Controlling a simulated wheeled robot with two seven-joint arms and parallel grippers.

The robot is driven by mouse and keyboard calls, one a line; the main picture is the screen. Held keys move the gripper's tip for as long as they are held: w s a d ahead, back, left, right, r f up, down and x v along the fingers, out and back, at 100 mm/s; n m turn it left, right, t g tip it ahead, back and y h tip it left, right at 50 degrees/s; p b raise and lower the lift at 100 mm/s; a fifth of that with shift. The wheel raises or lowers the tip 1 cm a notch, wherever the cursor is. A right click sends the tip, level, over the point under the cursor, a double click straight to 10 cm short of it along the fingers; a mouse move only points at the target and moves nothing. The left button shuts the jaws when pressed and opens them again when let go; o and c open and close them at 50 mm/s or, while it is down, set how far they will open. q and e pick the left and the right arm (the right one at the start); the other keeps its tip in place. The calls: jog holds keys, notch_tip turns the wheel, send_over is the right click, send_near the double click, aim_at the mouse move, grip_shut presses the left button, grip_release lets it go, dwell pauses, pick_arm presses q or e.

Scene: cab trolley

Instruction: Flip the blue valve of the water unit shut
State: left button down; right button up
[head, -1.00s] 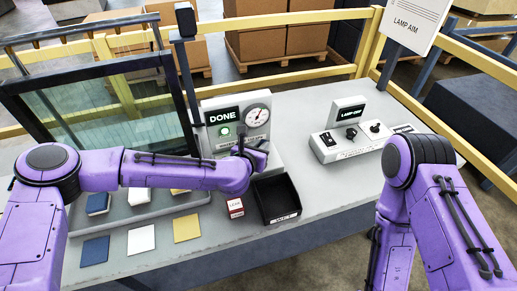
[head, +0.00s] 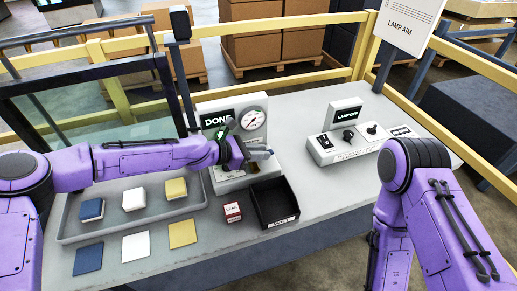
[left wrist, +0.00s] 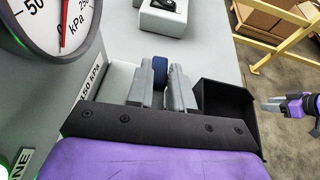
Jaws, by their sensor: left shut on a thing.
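The water unit (head: 228,184) is a pale panel with a lit DONE display (head: 216,120) and a round dial gauge (head: 252,119). The gauge also shows large in the left wrist view (left wrist: 47,22). My left gripper (head: 262,153) is in front of the unit's lower right part. In the left wrist view its grey fingers (left wrist: 160,84) are shut on a dark blue piece, the blue valve (left wrist: 160,66). Most of the valve is hidden by the fingers. My right gripper (left wrist: 273,104) shows small at the right of the left wrist view; its jaws are unclear.
A black open bin (head: 290,214) and a small red-and-white box (head: 232,211) stand just in front of the unit. A grey tray (head: 70,234) with coloured blocks lies to the left. A lamp control box (head: 330,158) stands to the right, with clear tabletop between.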

pick_arm(q)
jog(key=shift+m+g+h, duration=0.3)
jog(key=shift+m+g, duration=0.3)
jog(key=c, duration=1)
grip_release()
jog(key=shift+s, duration=0.1)
jog(key=shift+a, duration=0.1)
jog(key=v, duration=1)
jog(key=shift+s+a+r+b, duration=0.1)
jog(key=shift+r+b, duration=0.1)
jog(key=shift+b, duration=0.15)
